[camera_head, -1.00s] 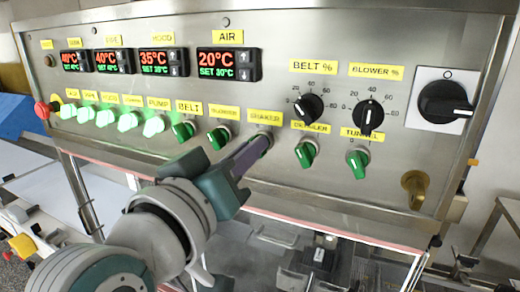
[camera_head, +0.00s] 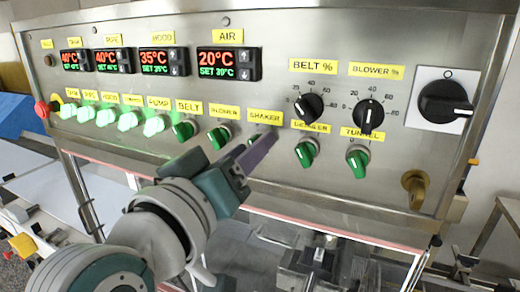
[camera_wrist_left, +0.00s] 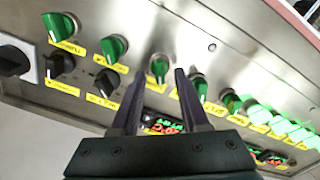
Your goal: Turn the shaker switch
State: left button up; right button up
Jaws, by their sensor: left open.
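The shaker switch is a green knob (camera_wrist_left: 158,68) on the steel control panel (camera_head: 330,190). In the left wrist view it stands between my two dark fingers, with no clear contact on either side. My left gripper (camera_wrist_left: 160,76) is open, with its fingertips pointing at the panel. In the head view my left gripper (camera_head: 265,145) is just below the yellow SHAKER label (camera_head: 265,117), and its purple-grey fingers hide most of the knob. My right gripper is not in view.
Black belt (camera_head: 309,107) and blower (camera_head: 368,113) dials sit to the right. A brass fitting (camera_head: 414,190) sticks out at lower right. Several left-hand switches are lit.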

pick_arm(q)
jog(key=shift+s, duration=0.1)
jog(key=b+v, duration=0.3)
jog(key=v, duration=0.6)
jog(key=shift+s+a+b, duration=0.15)
jog(key=shift+s+b, duration=0.15)
jog(key=shift+b, duration=0.05)
